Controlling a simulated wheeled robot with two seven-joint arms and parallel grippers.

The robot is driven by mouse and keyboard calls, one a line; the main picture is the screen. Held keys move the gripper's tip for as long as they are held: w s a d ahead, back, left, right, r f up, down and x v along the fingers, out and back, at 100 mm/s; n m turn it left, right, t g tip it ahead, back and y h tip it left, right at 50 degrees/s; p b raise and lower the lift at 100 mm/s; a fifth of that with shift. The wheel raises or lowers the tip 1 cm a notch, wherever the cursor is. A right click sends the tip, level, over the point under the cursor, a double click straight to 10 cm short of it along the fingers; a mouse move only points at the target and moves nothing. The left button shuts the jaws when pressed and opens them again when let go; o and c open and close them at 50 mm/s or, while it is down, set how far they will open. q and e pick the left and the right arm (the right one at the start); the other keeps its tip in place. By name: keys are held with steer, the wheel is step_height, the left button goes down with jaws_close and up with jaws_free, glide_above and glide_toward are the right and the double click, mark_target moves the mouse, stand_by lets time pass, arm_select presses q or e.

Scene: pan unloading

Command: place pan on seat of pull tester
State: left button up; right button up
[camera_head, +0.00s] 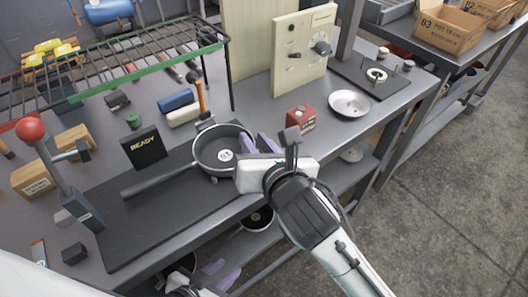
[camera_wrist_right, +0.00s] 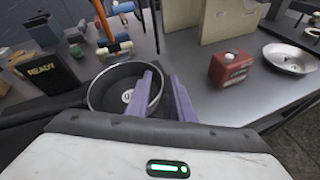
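The dark round pan (camera_head: 211,163) rests flat on a black mat (camera_head: 145,238) on the bench, its long handle pointing left. A round white label shows inside it. The pan also shows in the wrist view (camera_wrist_right: 106,92). My right gripper (camera_head: 262,144) is open at the pan's right rim, with purple fingers apart. In the wrist view its left finger overlaps the pan's rim; I cannot tell whether the rim lies between the fingers. My left gripper (camera_head: 218,274) is open and empty, low in front of the bench. A red-knobbed lever post (camera_head: 68,190) stands at the mat's left; I cannot tell whether it is the pull tester.
A wire rack (camera_head: 135,60) stands behind the pan. A black READY box (camera_head: 143,148) is left of the pan. A red box (camera_head: 301,119), a metal dish (camera_head: 349,103) and an upright panel (camera_head: 300,50) are to the right. The mat's front part is clear.

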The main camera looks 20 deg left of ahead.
steer(key=v, duration=1.1)
steer(key=shift+d, duration=0.1)
